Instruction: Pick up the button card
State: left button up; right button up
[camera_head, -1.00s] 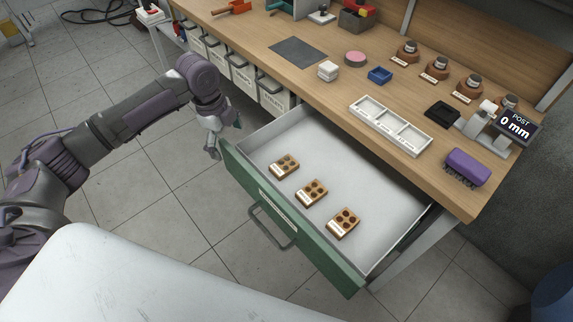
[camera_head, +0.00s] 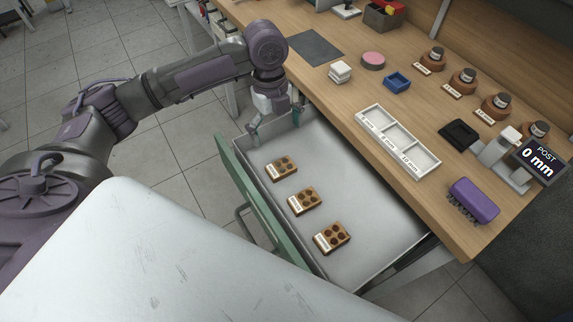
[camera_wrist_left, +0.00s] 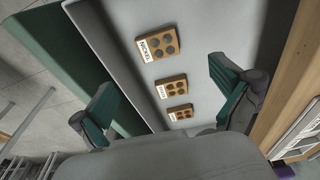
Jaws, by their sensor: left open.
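Three small brown button cards with white labels lie on the floor of the open drawer (camera_head: 372,205). The first card (camera_head: 282,168), with greyish buttons, lies closest to my left gripper (camera_head: 276,124). The middle card (camera_head: 305,200) and the third card (camera_head: 332,237) have dark brown buttons. In the left wrist view the nearest card (camera_wrist_left: 157,44) reads "NICKEL"; the other labels are too small to read. My left gripper (camera_wrist_left: 165,98) is open and empty, over the drawer's left end, apart from the cards. My right gripper is out of view.
The green drawer front (camera_head: 262,210) and grey side walls bound the cards. On the wooden table are a white three-part tray (camera_head: 398,140), a blue box (camera_head: 397,82), a purple brush (camera_head: 473,200) and a post display (camera_head: 540,160). The drawer floor's right part is bare.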

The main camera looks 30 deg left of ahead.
pick_arm(q)
send_over(281, 167)
jog(key=a, duration=0.1)
jog(key=f, duration=0.5)
jog(key=shift+w, duration=0.35)
jog(key=shift+f, duration=0.4)
jog(key=shift+s+d+f, duration=0.1)
jog(key=shift+f, duration=0.45)
jog(key=f, duration=0.4)
jog(key=shift+s+d+f, duration=0.15)
jog(key=shift+s+d, duration=0.05)
jog(key=shift+d, duration=0.1)
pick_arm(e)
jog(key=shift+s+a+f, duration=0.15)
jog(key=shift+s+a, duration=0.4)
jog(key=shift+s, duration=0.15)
pick_arm(q)
jog(key=c, duration=1.2)
jog(key=shift+o, duration=0.2)
